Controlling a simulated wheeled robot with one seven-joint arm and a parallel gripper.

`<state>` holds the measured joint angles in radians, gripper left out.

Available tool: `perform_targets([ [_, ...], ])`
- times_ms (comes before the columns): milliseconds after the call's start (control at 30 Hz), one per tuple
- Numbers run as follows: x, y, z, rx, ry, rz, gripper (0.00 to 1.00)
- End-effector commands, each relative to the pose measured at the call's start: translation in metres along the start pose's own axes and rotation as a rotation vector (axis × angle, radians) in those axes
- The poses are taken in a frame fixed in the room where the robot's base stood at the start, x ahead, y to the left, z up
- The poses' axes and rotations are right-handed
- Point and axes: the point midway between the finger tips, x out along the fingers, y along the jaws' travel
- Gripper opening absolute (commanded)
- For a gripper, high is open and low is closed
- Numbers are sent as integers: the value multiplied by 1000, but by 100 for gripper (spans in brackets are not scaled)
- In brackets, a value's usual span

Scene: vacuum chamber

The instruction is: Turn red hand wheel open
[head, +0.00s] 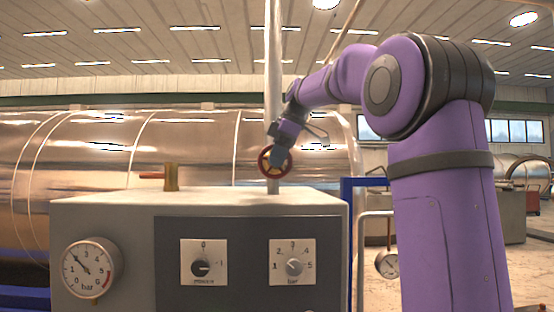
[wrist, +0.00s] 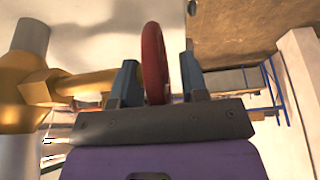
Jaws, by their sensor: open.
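The red hand wheel (head: 265,165) is on the upright pipe behind the grey control box in the head view. In the wrist view the red wheel (wrist: 154,65) is seen edge-on, its rim standing between the two fingers. My gripper (head: 281,158) is in front of the wheel in the head view and covers part of it. In the wrist view my gripper (wrist: 160,80) is open, with one blue-grey finger on each side of the rim. Gaps show between rim and fingers. A brass valve body (wrist: 30,80) with its stem is at the left of the wrist view.
The grey control box (head: 100,205) with gauge (head: 91,270) and two dials stands in front. A brass fitting with a red lever (head: 171,178) is on its top. A large metal tank (head: 200,150) lies behind. A blue frame (head: 346,215) stands right of the box.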

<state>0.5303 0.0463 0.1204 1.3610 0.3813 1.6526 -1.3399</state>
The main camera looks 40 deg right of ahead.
Motion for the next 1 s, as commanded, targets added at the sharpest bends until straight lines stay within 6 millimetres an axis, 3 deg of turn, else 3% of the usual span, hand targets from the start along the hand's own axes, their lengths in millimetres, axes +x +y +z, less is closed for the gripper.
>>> perform_targets([
  [33, 0, 0, 0, 0, 0, 0, 36],
  [200, 0, 0, 0, 0, 0, 0, 0],
  [633, 0, 0, -1, -1, -63, -1, 0],
  [1000, 1, 0, -5, -4, -346, -1, 0],
])
